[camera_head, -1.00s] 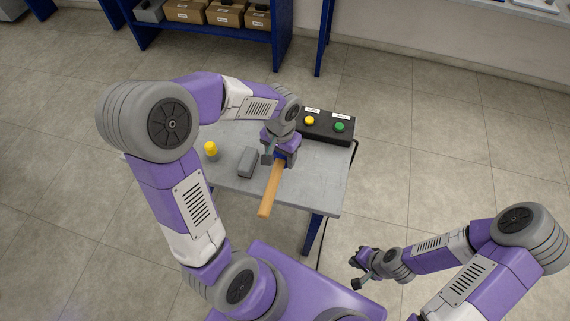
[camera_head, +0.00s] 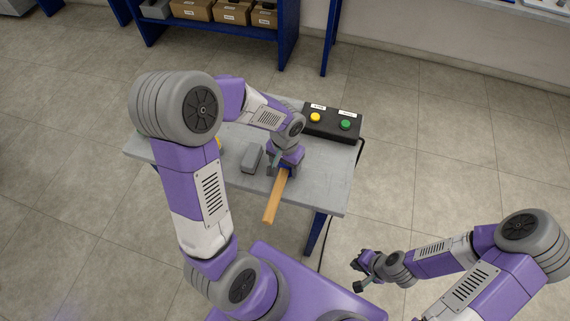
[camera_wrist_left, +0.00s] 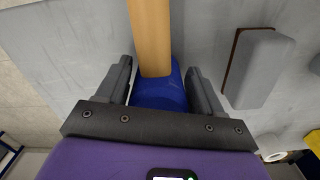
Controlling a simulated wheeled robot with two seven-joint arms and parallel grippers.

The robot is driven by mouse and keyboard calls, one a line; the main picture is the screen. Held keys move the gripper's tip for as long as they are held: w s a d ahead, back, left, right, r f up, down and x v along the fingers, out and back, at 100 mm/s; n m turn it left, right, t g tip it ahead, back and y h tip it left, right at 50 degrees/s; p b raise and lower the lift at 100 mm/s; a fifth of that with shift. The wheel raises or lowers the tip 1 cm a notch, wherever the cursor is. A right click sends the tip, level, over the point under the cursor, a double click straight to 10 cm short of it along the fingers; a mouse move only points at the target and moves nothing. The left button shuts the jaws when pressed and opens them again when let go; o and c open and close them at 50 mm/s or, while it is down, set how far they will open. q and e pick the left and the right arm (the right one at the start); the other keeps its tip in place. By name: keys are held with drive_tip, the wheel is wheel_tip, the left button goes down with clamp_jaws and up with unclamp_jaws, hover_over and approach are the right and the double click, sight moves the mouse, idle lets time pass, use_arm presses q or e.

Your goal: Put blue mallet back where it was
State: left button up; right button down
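The blue mallet has a wooden handle (camera_head: 275,200) and a blue head (camera_wrist_left: 160,92). My left gripper (camera_head: 284,168) is over the grey table (camera_head: 325,190), with one finger on each side of the head, shut on it. The handle sticks out toward me, past the table's front edge in the head view. The fingers hide most of the head there, and I cannot tell whether the mallet touches the table. My right gripper (camera_head: 357,275) is empty, away from the table at the lower right, with its fingers apart.
A grey block (camera_head: 252,158) lies left of the mallet and shows in the left wrist view (camera_wrist_left: 262,68). A yellow item (camera_head: 218,143) is mostly hidden behind my left arm. The table's front right is clear.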

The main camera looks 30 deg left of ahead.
use_arm(q)
drive_tip(key=shift+o, duration=1.4)
drive_tip(key=shift+r, duration=0.1)
drive_tip(key=shift+r, duration=0.35)
wheel_tip(320, 180, up, 11)
drive_tip(key=p, duration=0.3)
drive_tip(key=shift+w+f, duration=0.1)
drive_tip(key=shift+f, duration=0.05)
drive_tip(key=shift+r, duration=0.4)
